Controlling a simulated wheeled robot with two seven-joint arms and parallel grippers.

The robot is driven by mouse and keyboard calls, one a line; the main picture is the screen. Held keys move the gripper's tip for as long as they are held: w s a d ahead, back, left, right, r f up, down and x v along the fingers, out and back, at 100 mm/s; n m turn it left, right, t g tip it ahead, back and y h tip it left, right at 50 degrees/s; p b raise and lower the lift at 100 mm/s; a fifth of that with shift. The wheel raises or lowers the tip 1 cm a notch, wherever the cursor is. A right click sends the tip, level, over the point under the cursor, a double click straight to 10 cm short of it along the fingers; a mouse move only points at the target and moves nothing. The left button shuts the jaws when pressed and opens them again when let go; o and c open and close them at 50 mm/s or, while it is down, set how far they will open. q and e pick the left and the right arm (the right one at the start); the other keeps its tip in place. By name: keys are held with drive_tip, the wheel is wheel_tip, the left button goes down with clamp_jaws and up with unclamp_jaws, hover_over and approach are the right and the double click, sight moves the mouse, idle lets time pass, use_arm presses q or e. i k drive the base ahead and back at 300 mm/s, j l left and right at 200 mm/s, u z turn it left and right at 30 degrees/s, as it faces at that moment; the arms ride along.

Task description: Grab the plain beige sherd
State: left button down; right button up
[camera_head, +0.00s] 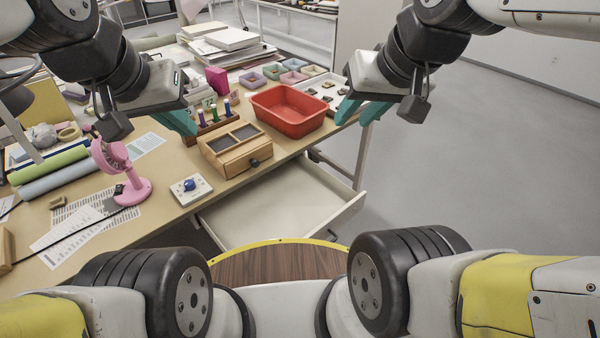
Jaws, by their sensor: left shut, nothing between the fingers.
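I cannot pick out the plain beige sherd with certainty. Several small sherd-like pieces, some dark and some lighter, lie on a white tray (309,84) at the back right of the table; they are too small to tell their pattern. My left gripper (183,123) has teal fingers that are shut and empty, above the table just left of a small rack. My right gripper (358,112) has its teal fingers apart, with nothing seen between them, at the table's right edge in front of the white tray. Its fingers hide part of that tray.
A red bin (290,123) stands between the grippers, with a wooden box (235,149) in front of it. A drawer (285,204) hangs open below the front edge.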

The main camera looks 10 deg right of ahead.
sight(58, 201)
drive_tip(key=u, duration=1.75)
drive_tip(key=i+j+z, duration=0.15)
drive_tip(key=j+z, duration=0.3)
drive_tip(key=j, duration=0.95)
drive_tip(key=k+j+z, duration=0.1)
drive_tip(key=j+z, duration=0.35)
drive_tip(key=j, duration=0.95)
drive_tip(key=k+j+z, duration=0.15)
drive_tip(key=j+z, duration=0.1)
drive_tip(key=j, duration=0.2)
drive_tip(key=i+l, duration=0.45)
drive_tip(key=i, duration=0.15)
